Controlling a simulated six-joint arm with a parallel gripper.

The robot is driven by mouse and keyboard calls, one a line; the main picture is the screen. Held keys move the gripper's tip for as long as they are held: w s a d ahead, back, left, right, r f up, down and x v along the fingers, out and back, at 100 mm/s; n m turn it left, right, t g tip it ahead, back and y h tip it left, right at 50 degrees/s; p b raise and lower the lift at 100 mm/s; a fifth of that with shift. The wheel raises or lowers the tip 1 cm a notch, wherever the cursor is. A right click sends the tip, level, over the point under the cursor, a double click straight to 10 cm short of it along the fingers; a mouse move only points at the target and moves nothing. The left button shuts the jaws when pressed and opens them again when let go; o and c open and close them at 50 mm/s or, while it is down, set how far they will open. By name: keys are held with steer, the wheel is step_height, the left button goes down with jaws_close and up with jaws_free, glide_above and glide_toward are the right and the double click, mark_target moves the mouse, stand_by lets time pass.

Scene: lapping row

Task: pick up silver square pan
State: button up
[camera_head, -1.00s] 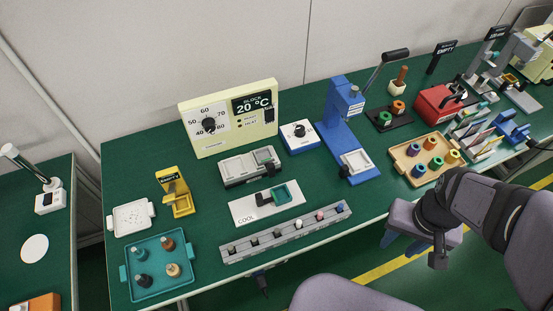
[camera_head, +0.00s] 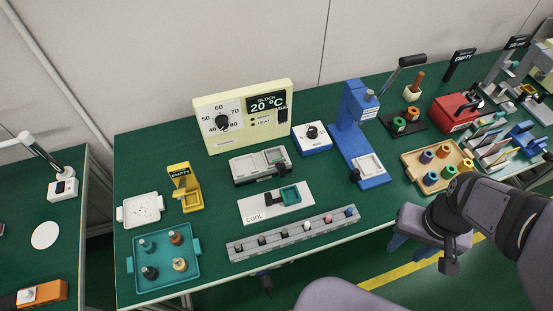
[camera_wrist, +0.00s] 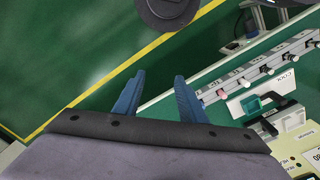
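A pale silver-grey square pan-like piece (camera_head: 246,167) sits in the left part of the dark-sided block in front of the cream heater unit. Another pale square piece (camera_head: 368,166) lies on the base of the blue press; I cannot tell for sure which is the silver square pan. My gripper (camera_head: 408,249) is in front of the bench's front edge, to the right of and well apart from both. In the wrist view its two blue fingers (camera_wrist: 160,80) are spread with nothing between them, over green floor.
A grey rack (camera_head: 293,234) with several coloured knobs lies along the front edge. A teal tray (camera_head: 164,282) is left; a wooden tray (camera_head: 411,164) is right.

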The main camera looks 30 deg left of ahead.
steer(key=w+a+n+b, duration=0.3)
steer(key=w+a+n, duration=0.5)
steer(key=w, duration=0.1)
steer(key=n+b, duration=0.6)
steer(key=n, duration=1.2)
glide_above(282, 165)
steer(key=shift+s+d+f, duration=0.1)
steer(key=shift+s+f, duration=0.05)
steer(key=shift+f, duration=0.35)
steer(key=shift+f+p, duration=0.55)
steer(key=shift+f, duration=3.1)
steer(key=shift+c, duration=0.7)
jaws_close()
